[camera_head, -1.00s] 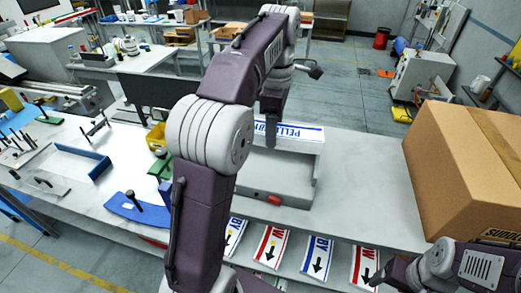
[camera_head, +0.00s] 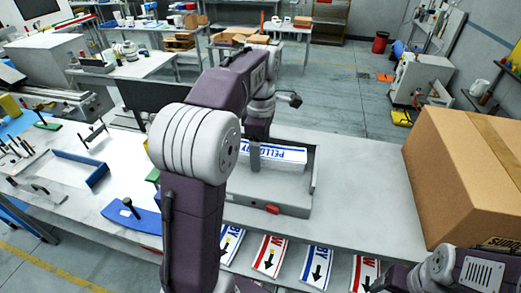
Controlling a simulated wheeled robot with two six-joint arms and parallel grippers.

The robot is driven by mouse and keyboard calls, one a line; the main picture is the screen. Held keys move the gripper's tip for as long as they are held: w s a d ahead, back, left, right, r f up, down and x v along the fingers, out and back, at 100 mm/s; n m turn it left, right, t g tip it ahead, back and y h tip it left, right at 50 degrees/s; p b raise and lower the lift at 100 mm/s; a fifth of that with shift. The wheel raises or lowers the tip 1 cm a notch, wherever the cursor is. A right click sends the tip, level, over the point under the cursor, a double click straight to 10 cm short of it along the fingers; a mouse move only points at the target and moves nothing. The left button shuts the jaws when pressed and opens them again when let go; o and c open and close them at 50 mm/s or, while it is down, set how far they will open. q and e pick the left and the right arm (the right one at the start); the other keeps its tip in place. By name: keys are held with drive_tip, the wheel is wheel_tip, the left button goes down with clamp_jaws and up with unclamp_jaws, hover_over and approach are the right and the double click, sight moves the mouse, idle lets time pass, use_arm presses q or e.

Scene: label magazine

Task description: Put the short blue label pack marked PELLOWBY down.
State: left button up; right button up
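The short PELLOWBY label pack (camera_head: 284,153), white with blue print and a blue edge, is inside the open grey tray (camera_head: 290,205), near its back wall. My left gripper (camera_head: 255,160) points down at the pack's left end. One dark finger shows in front of the pack and the other is hidden. It appears shut on the pack, which moved with it. The gap between the pack and the tray floor cannot be judged. My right arm shows at the bottom right, but its fingertips are out of view.
A large cardboard box (camera_head: 465,165) stands to the right on the grey bench. Bench surface between tray and box is clear. Red and blue marked label packs (camera_head: 317,265) lie on a lower shelf in front. A blue curved piece (camera_head: 131,212) lies to the left.

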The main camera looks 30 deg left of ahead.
use_arm(q)
drive_tip(key=shift+s+r, duration=0.1)
drive_tip(key=shift+s, duration=0.1)
drive_tip(key=shift+w+r, duration=0.2)
drive_tip(key=shift+r, duration=0.25)
wheel_tip(320, 180, up, 11)
drive_tip(key=p, duration=0.2)
drive_tip(key=shift+p, duration=0.35)
